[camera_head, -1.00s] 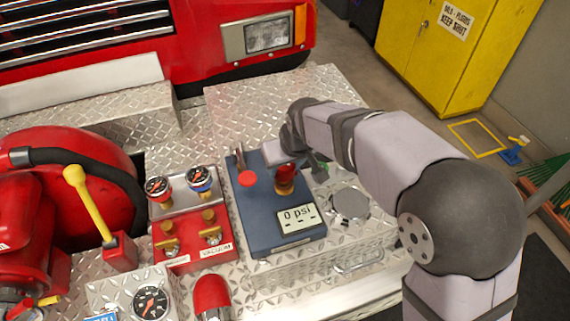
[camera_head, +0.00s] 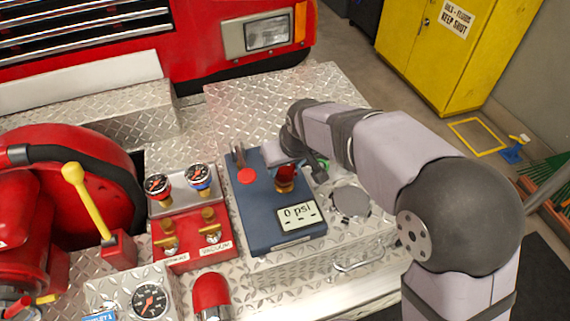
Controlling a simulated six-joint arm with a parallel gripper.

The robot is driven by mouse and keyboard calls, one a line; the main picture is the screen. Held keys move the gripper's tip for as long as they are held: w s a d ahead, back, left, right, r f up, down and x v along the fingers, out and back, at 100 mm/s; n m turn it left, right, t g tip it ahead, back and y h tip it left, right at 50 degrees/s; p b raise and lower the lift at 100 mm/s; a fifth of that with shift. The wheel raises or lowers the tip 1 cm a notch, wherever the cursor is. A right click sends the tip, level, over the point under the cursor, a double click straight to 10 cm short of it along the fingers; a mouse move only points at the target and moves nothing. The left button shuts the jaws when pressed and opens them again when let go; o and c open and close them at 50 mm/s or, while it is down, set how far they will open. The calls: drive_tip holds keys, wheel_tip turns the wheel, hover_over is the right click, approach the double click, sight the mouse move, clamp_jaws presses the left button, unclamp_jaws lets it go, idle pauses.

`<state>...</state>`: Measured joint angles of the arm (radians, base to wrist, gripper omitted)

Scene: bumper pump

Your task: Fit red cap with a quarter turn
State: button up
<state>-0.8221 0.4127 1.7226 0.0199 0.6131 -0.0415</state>
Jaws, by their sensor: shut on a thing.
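The red cap (camera_head: 286,171) is in my gripper (camera_head: 287,164), which is shut on it. The cap is right at the top of a brass fitting (camera_head: 285,185) on the blue panel (camera_head: 262,220). Whether it is seated on the fitting or just above it I cannot tell. My wrist and forearm come in from the right and hide part of the jaws and the back of the panel. The panel's display (camera_head: 298,214) reads 0 psi. A round red button (camera_head: 247,176) is at the panel's left side.
Two gauges (camera_head: 197,176) and a red valve block (camera_head: 205,245) stand left of the panel. A yellow-handled lever (camera_head: 88,203) is farther left. A round silver plate (camera_head: 351,202) lies right of the panel. Bare tread plate (camera_head: 270,100) lies behind.

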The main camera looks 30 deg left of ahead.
drive_tip(key=shift+f+b, duration=0.3)
drive_tip(key=shift+f, duration=0.35)
idle(1.3)
idle(0.3)
drive_tip(key=shift+r+m, duration=0.1)
drive_tip(key=shift+m, duration=0.4)
drive_tip(key=shift+m+t+h, duration=0.3)
drive_tip(key=shift+m, duration=0.4)
drive_tip(key=shift+f+m+t+h+b, duration=0.2)
drive_tip(key=shift+m+t+h+b, duration=0.25)
drive_tip(key=shift+m, duration=0.55)
drive_tip(key=shift+r+m, duration=0.15)
drive_tip(key=shift+m, duration=0.25)
drive_tip(key=shift+b, duration=0.3)
